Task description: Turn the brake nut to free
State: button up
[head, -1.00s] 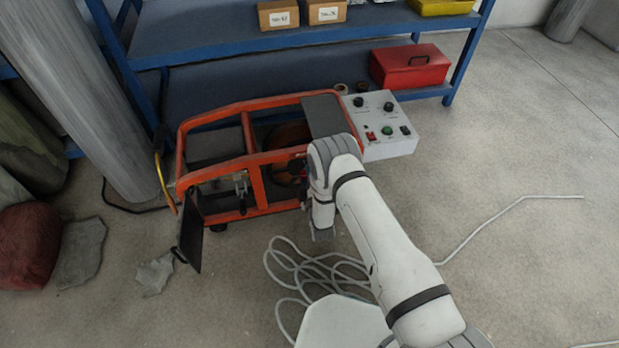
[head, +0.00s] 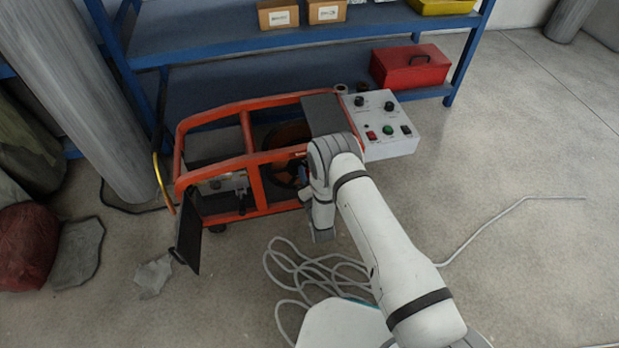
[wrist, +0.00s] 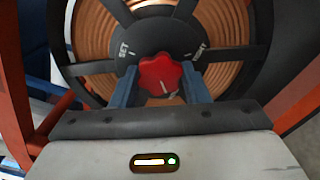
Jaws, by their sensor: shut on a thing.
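The brake nut is a red lobed knob (wrist: 160,75) at the hub of a copper-coloured spool (wrist: 92,35) in the wrist view. It carries a white line, which points downward and slightly right. The dark hub plate reads SET at its left, and lettering at its right is partly readable. My gripper (wrist: 160,88) has one blue-grey finger on each side of the knob and is shut on it. In the head view the spool (head: 285,170) sits inside the orange frame, and my arm hides the knob.
The orange-framed machine (head: 262,190) stands on the floor, with a grey control box (head: 390,148) at its right. A blue shelf (head: 290,38) with a red toolbox (head: 410,68) is behind. Loose grey cable (head: 300,268) lies in front. Floor to the right is mostly clear.

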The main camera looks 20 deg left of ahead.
jog(key=shift+f+n, duration=0.1)
jog(key=shift+n, duration=0.5)
jog(key=o, duration=1)
jog(key=shift+c, duration=0.2)
jog(key=p+v, duration=0.2)
jog(key=v, duration=0.6)
jog(key=shift+p, duration=0.3)
jog(key=shift+a, duration=0.1)
